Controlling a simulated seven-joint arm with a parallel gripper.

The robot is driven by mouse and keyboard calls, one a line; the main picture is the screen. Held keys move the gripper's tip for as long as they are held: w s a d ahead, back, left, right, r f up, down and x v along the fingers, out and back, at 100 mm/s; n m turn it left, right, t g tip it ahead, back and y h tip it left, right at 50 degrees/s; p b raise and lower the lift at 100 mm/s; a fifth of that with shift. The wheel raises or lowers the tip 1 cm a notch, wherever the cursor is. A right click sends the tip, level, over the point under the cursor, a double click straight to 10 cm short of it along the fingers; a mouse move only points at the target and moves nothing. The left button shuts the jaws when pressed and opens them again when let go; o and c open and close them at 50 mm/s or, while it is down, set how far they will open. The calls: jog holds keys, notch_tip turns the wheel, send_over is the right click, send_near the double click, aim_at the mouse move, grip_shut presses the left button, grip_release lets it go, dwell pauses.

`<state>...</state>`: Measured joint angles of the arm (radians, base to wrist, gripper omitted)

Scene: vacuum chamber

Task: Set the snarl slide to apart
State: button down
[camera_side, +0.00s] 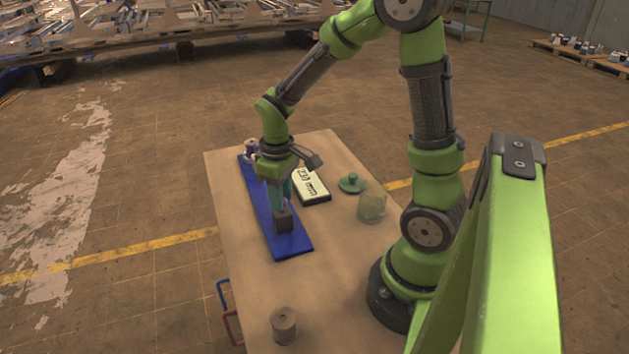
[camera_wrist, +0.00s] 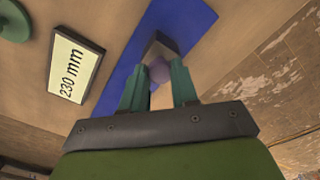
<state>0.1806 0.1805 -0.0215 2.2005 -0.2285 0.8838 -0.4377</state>
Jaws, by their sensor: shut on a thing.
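A long blue board (camera_side: 262,207) lies on the table and also shows in the wrist view (camera_wrist: 197,18). A grey block (camera_side: 284,220) sits on its near part in the side view. A second piece (camera_side: 251,147), brownish and purple, stands at the board's far end, partly hidden by my arm. A black-framed sign (camera_side: 312,186) beside the board reads "230 mm".
A green lid with a knob (camera_side: 351,184) and a clear jar (camera_side: 371,206) stand right of the sign. A brown cylinder (camera_side: 284,326) stands near the table's front. Blue (camera_side: 223,293) and red (camera_side: 232,326) handles stick out at the left edge. The table between board and cylinder is clear.

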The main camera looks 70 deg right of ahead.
jog(key=shift+s+a+r, duration=0.1)
jog(key=shift+s+a, duration=0.1)
jog(key=c, duration=0.9)
grip_release()
jog(key=shift+o, duration=0.2)
notch_tip(320, 180, up, 17)
jog(key=shift+w+d, duration=0.1)
jog(key=s+a+m+t+y, duration=0.2)
jog(key=s+a+m+t, duration=0.2)
jog(key=s+a+t, duration=0.3)
jog(key=shift+s+a+f, duration=0.15)
jog(key=shift+a+f, duration=0.2)
jog(key=shift+a, duration=0.85)
